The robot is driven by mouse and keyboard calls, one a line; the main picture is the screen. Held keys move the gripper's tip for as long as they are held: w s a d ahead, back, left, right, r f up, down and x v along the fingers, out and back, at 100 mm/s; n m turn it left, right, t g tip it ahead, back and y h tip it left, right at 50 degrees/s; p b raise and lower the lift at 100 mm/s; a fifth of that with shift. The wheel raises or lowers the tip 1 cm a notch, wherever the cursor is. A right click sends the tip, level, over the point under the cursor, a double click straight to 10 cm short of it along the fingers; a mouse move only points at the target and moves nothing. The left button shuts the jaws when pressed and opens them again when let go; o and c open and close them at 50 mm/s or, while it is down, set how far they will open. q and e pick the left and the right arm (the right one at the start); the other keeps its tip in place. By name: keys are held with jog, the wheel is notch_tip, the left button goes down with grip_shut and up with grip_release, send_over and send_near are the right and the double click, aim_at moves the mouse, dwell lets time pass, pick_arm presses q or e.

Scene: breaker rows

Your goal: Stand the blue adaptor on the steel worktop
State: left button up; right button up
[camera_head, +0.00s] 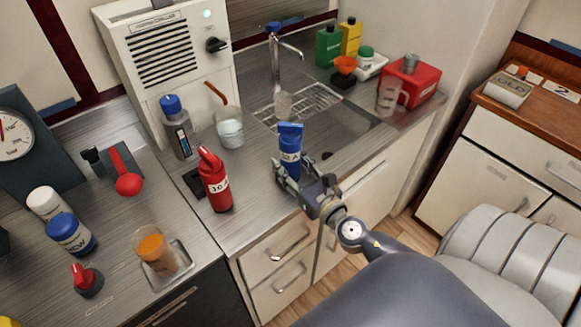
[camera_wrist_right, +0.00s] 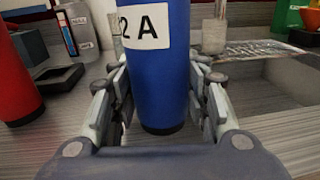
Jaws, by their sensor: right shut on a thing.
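The blue adaptor (camera_head: 290,154), with a white label reading "2 A", is upright between the fingers of my right gripper (camera_head: 288,178). In the right wrist view the blue adaptor (camera_wrist_right: 162,85) fills the middle, with fingers closed on both sides of my right gripper (camera_wrist_right: 163,115). Its dark base is close to the steel worktop (camera_head: 258,222); I cannot tell whether it touches. A red adaptor (camera_head: 215,182) labelled "10 A" stands to the left, apart from the gripper. My left gripper is not in view.
The sink (camera_head: 345,128) lies behind and right of the blue adaptor. A glass beaker (camera_head: 229,128) and a grey bottle with blue cap (camera_head: 177,128) stand behind the red adaptor. A red box (camera_head: 412,80) is at the back right. Worktop between the two adaptors is clear.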

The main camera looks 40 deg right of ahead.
jog(key=shift+r, duration=0.2)
jog(key=shift+f, duration=0.2)
jog(key=o, duration=1.4)
jog(key=shift+s+r, duration=0.1)
jog(key=shift+s, duration=0.05)
jog(key=shift+s+a+b, duration=0.15)
jog(key=shift+s+b, duration=1.2)
jog(key=shift+s, duration=1.6)
jog(key=shift+s+a+b, duration=0.1)
jog(key=shift+s+b, duration=1.2)
jog(key=shift+s, duration=1.65)
